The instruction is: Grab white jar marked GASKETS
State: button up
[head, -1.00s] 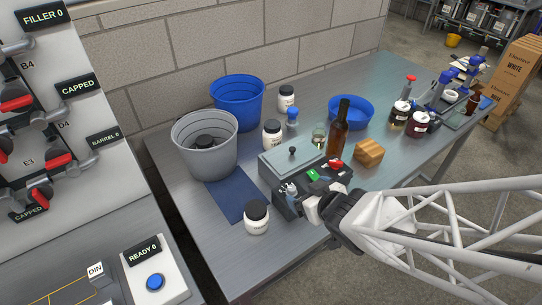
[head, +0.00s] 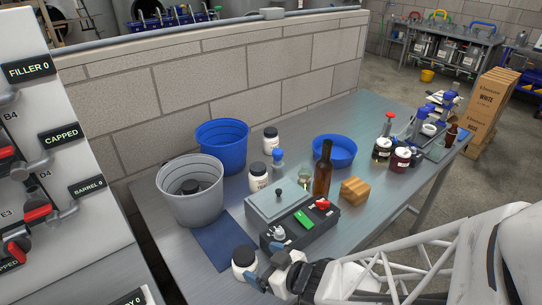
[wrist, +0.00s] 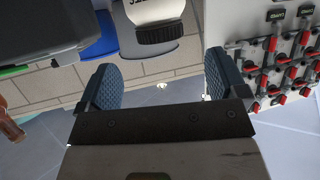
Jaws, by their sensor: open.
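A white jar with a black lid (head: 243,262) stands at the table's near edge, beside the blue mat. It also shows upside down at the top of the wrist view (wrist: 155,10), where its label is cut off and only its last letters show. My gripper (head: 264,270) is open and empty just right of this jar. In the wrist view the jar is ahead of and between the lines of my spread fingers (wrist: 162,78), apart from them. Two similar white jars (head: 258,178) (head: 271,141) stand farther back; their labels are too small to read.
A grey control box (head: 285,235) stands just behind my gripper. A grey bucket (head: 190,205), a blue bucket (head: 222,150), a brown bottle (head: 322,175) and a wooden block (head: 354,191) stand farther back. The blue mat (head: 215,240) lies bare left of the box.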

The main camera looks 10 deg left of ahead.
aim_at(249, 257)
jog(key=shift+x, duration=1.1)
jog(key=shift+a+f, duration=0.1)
jog(key=shift+x, duration=2.5)
jog(key=c, duration=1)
jog(key=shift+c, duration=0.3)
